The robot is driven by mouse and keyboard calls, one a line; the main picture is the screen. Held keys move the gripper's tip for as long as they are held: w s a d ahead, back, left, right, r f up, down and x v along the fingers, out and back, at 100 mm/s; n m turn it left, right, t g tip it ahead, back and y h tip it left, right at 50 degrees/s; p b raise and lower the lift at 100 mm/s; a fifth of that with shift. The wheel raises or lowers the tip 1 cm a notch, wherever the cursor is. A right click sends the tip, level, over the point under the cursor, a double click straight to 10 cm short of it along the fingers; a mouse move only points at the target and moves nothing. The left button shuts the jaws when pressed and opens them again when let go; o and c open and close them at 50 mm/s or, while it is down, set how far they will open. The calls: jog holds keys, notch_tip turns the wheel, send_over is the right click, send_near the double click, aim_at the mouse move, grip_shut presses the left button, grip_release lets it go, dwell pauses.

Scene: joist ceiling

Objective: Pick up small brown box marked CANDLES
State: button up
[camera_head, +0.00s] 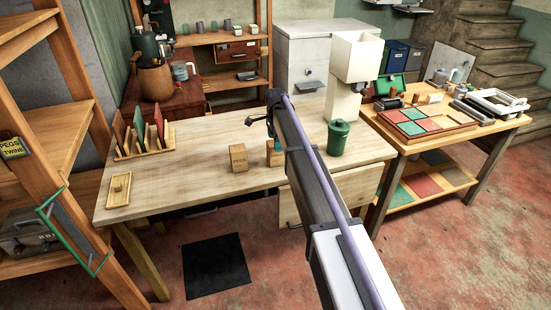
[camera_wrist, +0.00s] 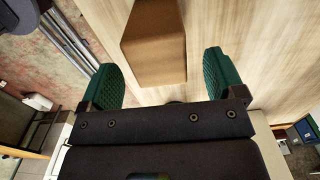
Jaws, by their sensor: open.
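A small brown box (camera_head: 238,158) stands upright on the pale wooden workbench (camera_head: 190,170); its short front marking looks like PEGS but is too small to read surely. A second small brown box (camera_head: 275,153) stands just right of it, partly hidden behind my arm, with no readable marking. In the wrist view a plain brown box (camera_wrist: 155,45) lies between and beyond the two green fingers of my gripper (camera_wrist: 160,68), with a gap on each side. My gripper is open and empty. No CANDLES marking can be read in either view.
A green lidded canister (camera_head: 338,138) and a tall white machine (camera_head: 350,75) stand right of my arm. A rack with upright coloured panels (camera_head: 142,140) and a small wooden tray (camera_head: 119,190) are at the bench's left. The bench between is mostly clear.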

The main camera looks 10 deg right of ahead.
notch_tip(320, 180, down, 5)
jog(key=b, duration=0.3)
jog(key=shift+a+b, duration=0.1)
jog(key=shift+b, duration=0.3)
jog(key=shift+r, duration=0.3)
jog(key=c, duration=1.1)
notch_tip(320, 180, up, 10)
jog(key=p, duration=1.1)
jog(key=shift+r, duration=0.2)
jog(key=shift+c, duration=0.2)
jog(key=shift+s+f, duration=0.1)
jog(key=shift+s, duration=0.05)
